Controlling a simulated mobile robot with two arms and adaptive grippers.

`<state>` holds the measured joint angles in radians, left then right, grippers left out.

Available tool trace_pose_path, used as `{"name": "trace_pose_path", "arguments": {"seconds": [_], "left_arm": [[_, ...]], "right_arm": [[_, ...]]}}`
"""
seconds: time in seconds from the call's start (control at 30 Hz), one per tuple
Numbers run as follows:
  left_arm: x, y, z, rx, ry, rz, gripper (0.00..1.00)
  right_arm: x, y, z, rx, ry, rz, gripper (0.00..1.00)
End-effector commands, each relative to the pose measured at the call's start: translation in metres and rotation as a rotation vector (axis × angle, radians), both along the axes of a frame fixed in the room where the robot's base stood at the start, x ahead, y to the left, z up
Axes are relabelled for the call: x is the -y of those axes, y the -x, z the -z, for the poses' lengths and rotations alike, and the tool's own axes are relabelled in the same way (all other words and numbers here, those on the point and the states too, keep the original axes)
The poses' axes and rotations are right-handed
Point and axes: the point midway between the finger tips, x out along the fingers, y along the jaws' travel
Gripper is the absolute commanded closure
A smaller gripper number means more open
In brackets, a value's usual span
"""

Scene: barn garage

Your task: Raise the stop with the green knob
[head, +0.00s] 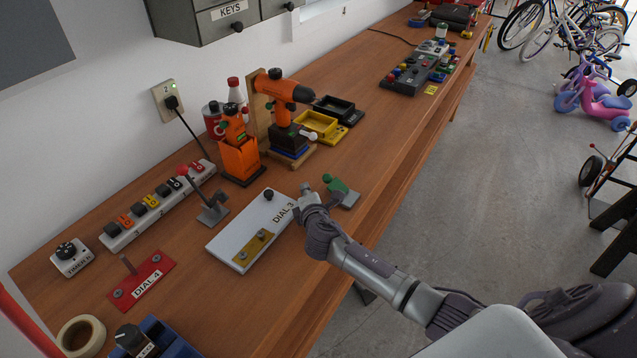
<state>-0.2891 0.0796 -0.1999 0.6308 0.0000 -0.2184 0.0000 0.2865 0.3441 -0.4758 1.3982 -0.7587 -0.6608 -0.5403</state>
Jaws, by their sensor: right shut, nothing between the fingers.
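A green knob (338,184) sits on a small grey block near the bench's front edge, just right of the white DIAL 3 box (232,238). It looks low and close to the block; its exact shape is too small to tell. My right gripper (305,190) is shut and empty, at the right end of the DIAL 3 box and a little left of the green knob. Whether it touches either is unclear. My right arm comes in from the lower right and hides part of the bench edge. My left gripper is not in view.
A lever with a red knob (183,170) stands left of the box. Behind are a power strip (158,205), an orange drill (284,88) and a yellow tray (318,124). A red DIAL 4 plate (142,281) lies front left. Bare bench top extends beyond the green knob.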

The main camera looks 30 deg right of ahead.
Motion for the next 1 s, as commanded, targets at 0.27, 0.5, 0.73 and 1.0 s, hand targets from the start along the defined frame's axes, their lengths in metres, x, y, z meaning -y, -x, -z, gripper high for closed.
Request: {"name": "trace_pose_path", "arguments": {"seconds": [0.27, 0.5, 0.73, 1.0], "left_arm": [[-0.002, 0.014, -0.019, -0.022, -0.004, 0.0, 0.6], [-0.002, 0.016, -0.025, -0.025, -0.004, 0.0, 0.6], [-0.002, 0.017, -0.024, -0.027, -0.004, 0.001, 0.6], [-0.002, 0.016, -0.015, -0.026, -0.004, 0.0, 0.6]], "right_arm": [[0.025, -0.007, -0.006, -0.002, 0.003, -0.001, 1.0], [0.037, 0.0, -0.008, 0.0, 0.0, -0.001, 1.0], [0.037, 0.001, -0.007, 0.0, -0.001, -0.001, 1.0], [0.038, 0.001, -0.006, 0.017, -0.011, -0.001, 1.0]]}}
